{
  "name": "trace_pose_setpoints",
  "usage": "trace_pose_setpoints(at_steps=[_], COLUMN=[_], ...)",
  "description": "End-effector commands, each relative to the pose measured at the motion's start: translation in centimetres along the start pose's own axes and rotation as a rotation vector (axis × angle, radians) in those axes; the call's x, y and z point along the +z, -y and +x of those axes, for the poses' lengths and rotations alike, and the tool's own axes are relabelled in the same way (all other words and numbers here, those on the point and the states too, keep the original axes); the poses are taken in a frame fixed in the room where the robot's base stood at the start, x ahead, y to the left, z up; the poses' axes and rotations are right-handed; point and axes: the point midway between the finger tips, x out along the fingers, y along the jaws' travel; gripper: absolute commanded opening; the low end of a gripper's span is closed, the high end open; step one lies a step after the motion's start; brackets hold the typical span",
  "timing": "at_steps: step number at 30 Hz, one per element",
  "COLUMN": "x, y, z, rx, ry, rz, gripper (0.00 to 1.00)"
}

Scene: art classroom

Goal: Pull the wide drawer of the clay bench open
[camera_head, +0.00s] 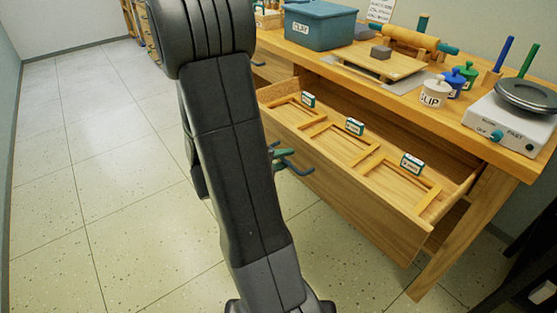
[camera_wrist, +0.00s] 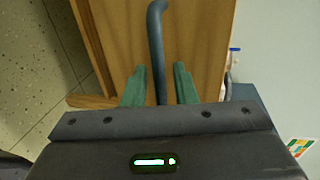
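The wide drawer (camera_head: 345,195) of the wooden clay bench (camera_head: 450,122) stands pulled out, showing shallow framed compartments with small labelled cards. Its blue bar handle (camera_head: 299,169) is on the drawer front, partly hidden by my arm. My gripper's green fingers (camera_head: 279,155) show beside the handle's left end. In the wrist view, the handle (camera_wrist: 157,45) runs between the two green fingers (camera_wrist: 159,84). A gap shows on each side of the handle, so my gripper is open around it, not clamped. The handle's lower end is hidden behind the gripper body.
Another drawer (camera_head: 272,67) is left of the wide one. Open tiled floor (camera_head: 110,170) lies left.

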Motion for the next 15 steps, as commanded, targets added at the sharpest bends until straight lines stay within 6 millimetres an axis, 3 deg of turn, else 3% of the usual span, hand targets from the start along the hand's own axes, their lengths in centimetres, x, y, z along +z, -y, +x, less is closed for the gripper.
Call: trace_pose_setpoints(at_steps=[5, 15], x=[0.1, 0.1], y=[0.1, 0.2], z=[-1.2, -7.2], rx=[0.0, 0.0], ry=[0.004, 0.006], rz=[-0.001, -0.001], gripper=[0.25, 0.25])
